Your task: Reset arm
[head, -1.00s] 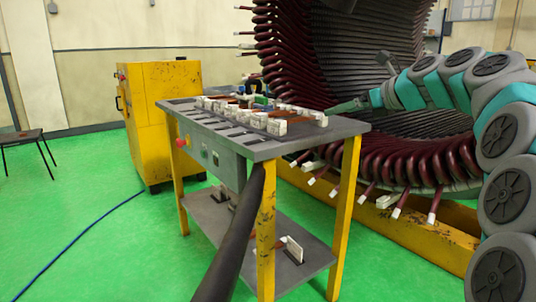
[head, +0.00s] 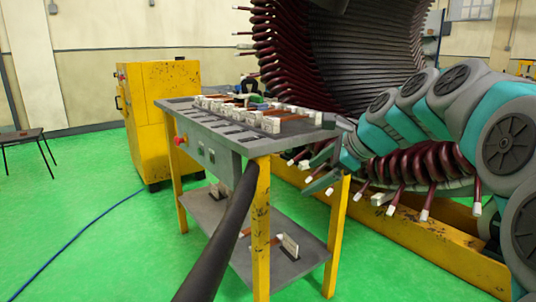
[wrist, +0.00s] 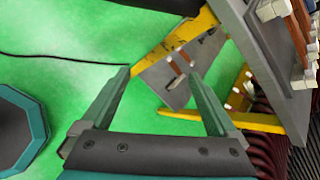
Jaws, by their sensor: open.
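My gripper (head: 310,176) is low beside the right end of the grey work table (head: 268,143) in the head view, pointing left. In the wrist view my gripper (wrist: 158,71) has its two fingers spread wide with nothing between them. My grey and teal arm (head: 455,110) is bent down from the right side of the head view. The gripper is below the table top's level and appears apart from the table's yellow leg (head: 337,235).
The table holds several white and copper-coloured parts (head: 270,124), with more on its lower shelf (head: 288,246). The large stator with dark red coils (head: 345,60) stands behind. A yellow cabinet (head: 160,90) is at the back left.

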